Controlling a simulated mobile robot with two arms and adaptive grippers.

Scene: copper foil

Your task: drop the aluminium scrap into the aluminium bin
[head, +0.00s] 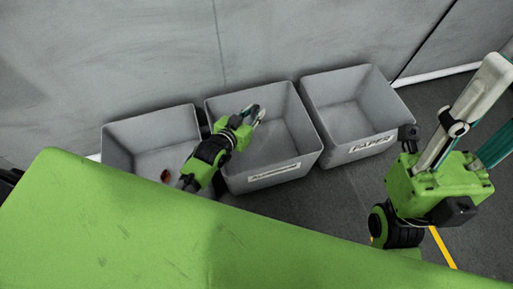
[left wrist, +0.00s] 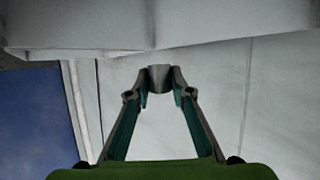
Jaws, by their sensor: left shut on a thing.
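My left gripper (head: 252,115) reaches in from the left over the middle grey bin, whose front label reads as aluminium (head: 273,173). In the left wrist view its two teal-lined fingers (left wrist: 159,90) close on a small grey metallic piece, the aluminium scrap (left wrist: 159,76), at the fingertips. In the head view the scrap is too small to tell from the fingertips. The fingertips appear above the bin's opening, toward its back; their exact height is unclear. My right gripper (head: 478,115) points upward at the right edge, partly cut off.
A grey bin with a small copper-coloured piece (head: 165,176) inside stands left of it. A grey bin labelled PAPER (head: 372,144) stands on the right. A grey wall (head: 120,50) is behind. A green surface (head: 120,220) fills the front left.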

